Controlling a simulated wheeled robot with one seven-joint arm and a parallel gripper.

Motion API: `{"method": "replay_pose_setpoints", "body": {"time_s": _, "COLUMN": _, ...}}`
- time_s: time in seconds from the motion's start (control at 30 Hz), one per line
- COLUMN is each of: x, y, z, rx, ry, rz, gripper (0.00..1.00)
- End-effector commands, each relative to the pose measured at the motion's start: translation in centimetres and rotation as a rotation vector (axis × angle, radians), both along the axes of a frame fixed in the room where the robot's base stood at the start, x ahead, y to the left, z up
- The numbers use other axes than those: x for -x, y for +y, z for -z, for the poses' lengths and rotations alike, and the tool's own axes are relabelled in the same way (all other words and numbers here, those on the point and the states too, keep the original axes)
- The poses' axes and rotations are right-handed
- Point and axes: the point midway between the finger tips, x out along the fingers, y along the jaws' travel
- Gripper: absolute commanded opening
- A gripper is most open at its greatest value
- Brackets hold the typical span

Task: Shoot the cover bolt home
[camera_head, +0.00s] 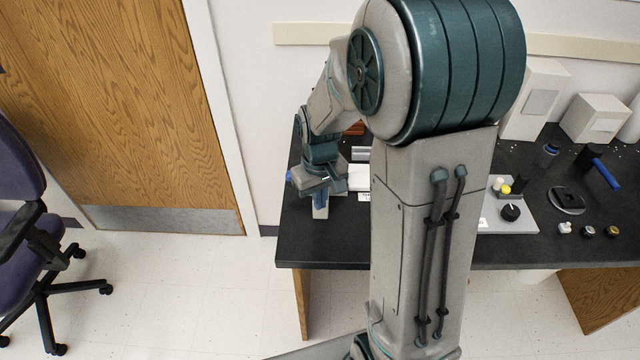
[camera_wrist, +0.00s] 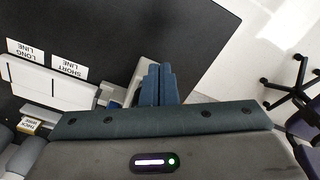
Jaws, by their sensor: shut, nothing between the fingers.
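My gripper (camera_head: 320,206) hangs over the left end of the black bench, fingers pointing down. Its two blue fingers (camera_wrist: 158,84) are together with nothing between them. A small grey-white fitting (camera_wrist: 118,98) lies just left of the fingers in the wrist view and is partly hidden by my gripper body. I cannot tell whether it carries the cover bolt or whether the fingers touch it. A white box (camera_wrist: 52,84) stands further left, and it also shows right of my gripper in the head view (camera_head: 358,178). No bolt is clearly distinguishable.
Labels reading LONG LINE (camera_wrist: 25,50) and SHORT LINE (camera_wrist: 69,67) lie beside the white box. The black bench (camera_head: 330,243) is bare in front. Its right side holds a grey panel with a black knob (camera_head: 510,212) and a blue-handled tool (camera_head: 605,173). A chair (camera_head: 40,225) stands left.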

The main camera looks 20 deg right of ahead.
Motion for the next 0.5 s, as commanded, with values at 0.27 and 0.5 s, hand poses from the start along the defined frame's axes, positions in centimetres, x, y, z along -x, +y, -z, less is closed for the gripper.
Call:
{"method": "replay_pose_setpoints", "body": {"time_s": 0.27, "x": -0.8, "y": -0.3, "z": 0.0, "rx": 0.0, "ry": 0.001, "rz": 0.0, "gripper": 0.0}}
{"method": "replay_pose_setpoints", "body": {"time_s": 0.5, "x": -1.5, "y": -0.5, "z": 0.0, "rx": 0.0, "ry": 0.001, "rz": 0.0, "gripper": 0.0}}
